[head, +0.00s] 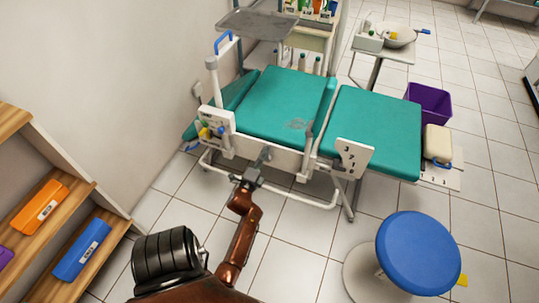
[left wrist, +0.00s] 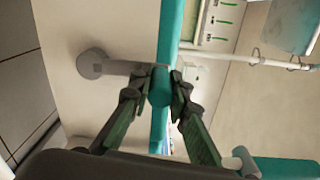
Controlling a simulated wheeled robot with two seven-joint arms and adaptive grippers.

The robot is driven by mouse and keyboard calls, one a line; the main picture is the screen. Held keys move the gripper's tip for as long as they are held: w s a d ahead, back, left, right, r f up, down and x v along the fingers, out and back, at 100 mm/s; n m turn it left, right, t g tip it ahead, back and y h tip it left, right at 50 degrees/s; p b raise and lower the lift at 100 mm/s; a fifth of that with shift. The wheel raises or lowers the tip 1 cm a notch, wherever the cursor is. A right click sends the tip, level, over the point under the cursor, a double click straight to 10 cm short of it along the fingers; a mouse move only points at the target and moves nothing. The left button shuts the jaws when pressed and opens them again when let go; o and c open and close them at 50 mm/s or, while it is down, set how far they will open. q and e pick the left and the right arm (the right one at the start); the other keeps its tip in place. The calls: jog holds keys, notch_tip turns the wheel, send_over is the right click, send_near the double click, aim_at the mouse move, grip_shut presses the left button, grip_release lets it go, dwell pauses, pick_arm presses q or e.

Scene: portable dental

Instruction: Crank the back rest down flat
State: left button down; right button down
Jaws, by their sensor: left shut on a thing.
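A dental chair has teal cushions: a middle pad (head: 278,98), a right pad (head: 368,128) and a smaller tilted pad at the left (head: 238,92). I cannot tell for sure which is the back rest. The crank's grey hub (head: 266,154) is on the chair's near white side; it also shows in the left wrist view (left wrist: 92,63), with an arm running to a teal knob (left wrist: 160,86). My left gripper (head: 249,180) is at the crank, its fingers (left wrist: 160,98) shut on the knob from both sides. My right gripper is not in view.
A blue stool (head: 417,252) stands at the front right. Wooden shelves (head: 62,205) with coloured boxes are at the left. A grey tray (head: 258,24) overhangs the chair's far left side. A purple bin (head: 429,103) stands at the right. The floor before the chair is bare.

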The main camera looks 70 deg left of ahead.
pick_arm(q)
jog(key=c, duration=1.8)
grip_release()
jog(key=shift+c, duration=0.2)
jog(key=shift+o, duration=0.2)
jog(key=shift+r, duration=0.1)
